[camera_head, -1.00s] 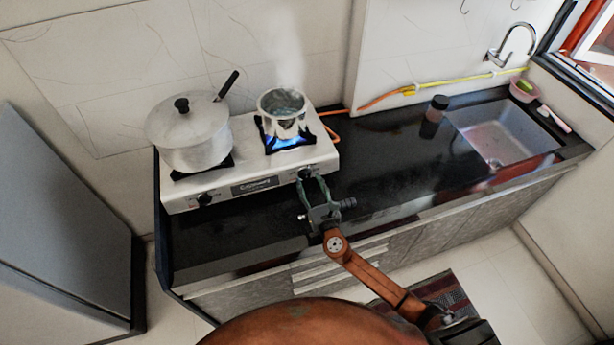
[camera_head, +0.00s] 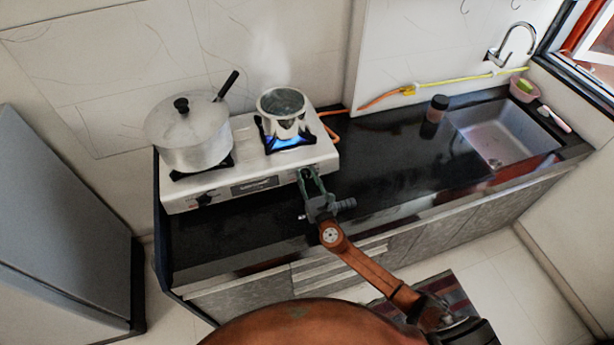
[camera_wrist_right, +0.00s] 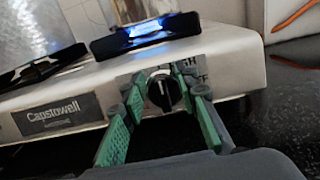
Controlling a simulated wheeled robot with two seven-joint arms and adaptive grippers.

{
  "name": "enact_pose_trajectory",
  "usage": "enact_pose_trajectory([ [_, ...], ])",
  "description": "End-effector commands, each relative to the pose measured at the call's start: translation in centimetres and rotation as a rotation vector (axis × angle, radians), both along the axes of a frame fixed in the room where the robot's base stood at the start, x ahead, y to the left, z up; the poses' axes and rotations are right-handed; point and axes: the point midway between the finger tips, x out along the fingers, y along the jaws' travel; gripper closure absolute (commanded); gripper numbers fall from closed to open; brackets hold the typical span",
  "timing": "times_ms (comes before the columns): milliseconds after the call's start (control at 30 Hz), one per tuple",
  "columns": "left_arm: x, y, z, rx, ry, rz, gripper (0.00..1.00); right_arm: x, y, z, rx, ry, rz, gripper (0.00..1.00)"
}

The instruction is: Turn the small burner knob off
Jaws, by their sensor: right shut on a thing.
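The small burner knob (camera_wrist_right: 165,91) is black and round, on the right of the stove's front panel in the right wrist view. Its pointer ridge stands nearly upright. My right gripper (camera_head: 309,176) is at the stove's front right, its green-padded fingers on either side of the knob, shut on it; in the head view the fingers mostly hide the knob. The small burner's flame (camera_wrist_right: 165,24) is lit blue under the small steaming pot (camera_head: 287,122). My left gripper is not in view.
The white two-burner stove (camera_head: 228,187) stands on the black counter (camera_head: 390,160). A large lidded pot (camera_head: 190,140) sits on the left burner near another knob (camera_head: 205,199). An orange hose (camera_head: 375,101) runs behind. The counter right of the stove is mostly clear, up to the sink (camera_head: 500,140).

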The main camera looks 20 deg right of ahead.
Motion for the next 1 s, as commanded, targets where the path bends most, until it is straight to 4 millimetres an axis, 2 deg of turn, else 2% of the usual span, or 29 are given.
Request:
enact_pose_trajectory([
  [167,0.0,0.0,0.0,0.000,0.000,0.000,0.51,0.0,0.0,0.0,0.000,0.001,0.001,0.96],
  [533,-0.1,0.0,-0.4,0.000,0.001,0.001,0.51,0.0,0.0,-0.2,0.068,0.003,-0.013,0.96],
  [1000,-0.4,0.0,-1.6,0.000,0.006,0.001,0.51,-0.1,-0.6,-0.4,0.445,0.018,-0.094,0.96],
])
